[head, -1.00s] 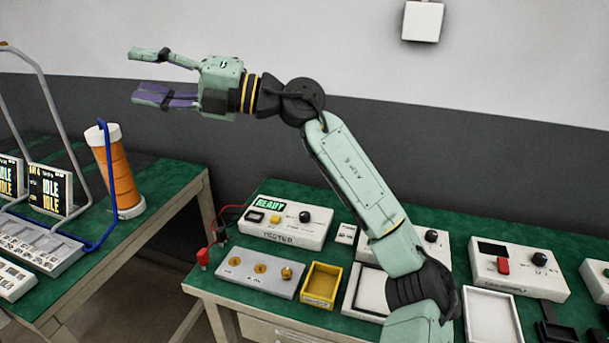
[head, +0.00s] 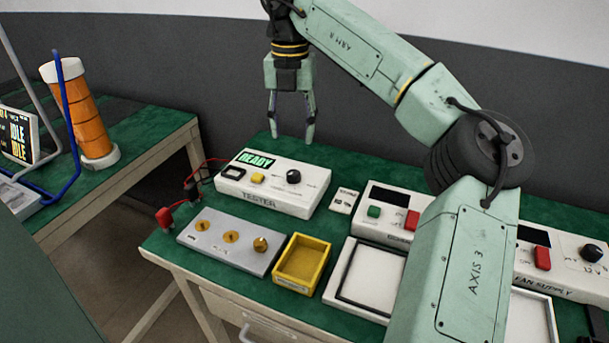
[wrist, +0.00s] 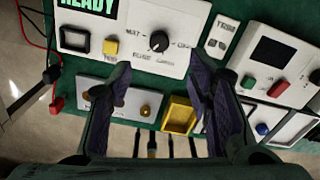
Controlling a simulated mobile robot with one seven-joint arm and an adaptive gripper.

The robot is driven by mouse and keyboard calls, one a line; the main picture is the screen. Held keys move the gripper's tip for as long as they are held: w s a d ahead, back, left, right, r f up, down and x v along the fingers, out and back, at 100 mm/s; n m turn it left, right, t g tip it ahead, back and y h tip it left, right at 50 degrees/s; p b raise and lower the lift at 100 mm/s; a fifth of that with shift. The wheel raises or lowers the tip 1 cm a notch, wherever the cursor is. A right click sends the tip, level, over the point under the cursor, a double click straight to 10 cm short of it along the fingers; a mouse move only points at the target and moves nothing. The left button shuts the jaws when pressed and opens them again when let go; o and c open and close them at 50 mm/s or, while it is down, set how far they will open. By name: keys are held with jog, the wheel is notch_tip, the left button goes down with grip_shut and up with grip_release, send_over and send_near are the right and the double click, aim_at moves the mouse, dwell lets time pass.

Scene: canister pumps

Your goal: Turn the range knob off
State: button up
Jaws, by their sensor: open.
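The tester (head: 272,186) is a white box on the green bench with a lit READY display (head: 256,159). Its black range knob (head: 293,176) is on the right part of its top face. In the wrist view the knob (wrist: 159,41) has a white pointer line, with printed labels to both sides of it; the smaller lettering is blurred. My gripper (head: 291,136) points down above and behind the tester, its fingers apart and empty. In the wrist view my gripper (wrist: 163,80) has its two dark fingers spread below the knob, not touching it.
A grey plate with brass fittings (head: 230,243) and a yellow tray (head: 302,263) lie in front of the tester. A small white card (head: 344,200) lies right of it, then more instrument boxes (head: 391,213). A red lead (head: 165,217) is at the left.

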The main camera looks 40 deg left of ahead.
aim_at(293, 172)
notch_tip(293, 172, down, 11)
jog(key=shift+s+p, duration=0.1)
jog(key=shift+p, duration=0.65)
grip_shut()
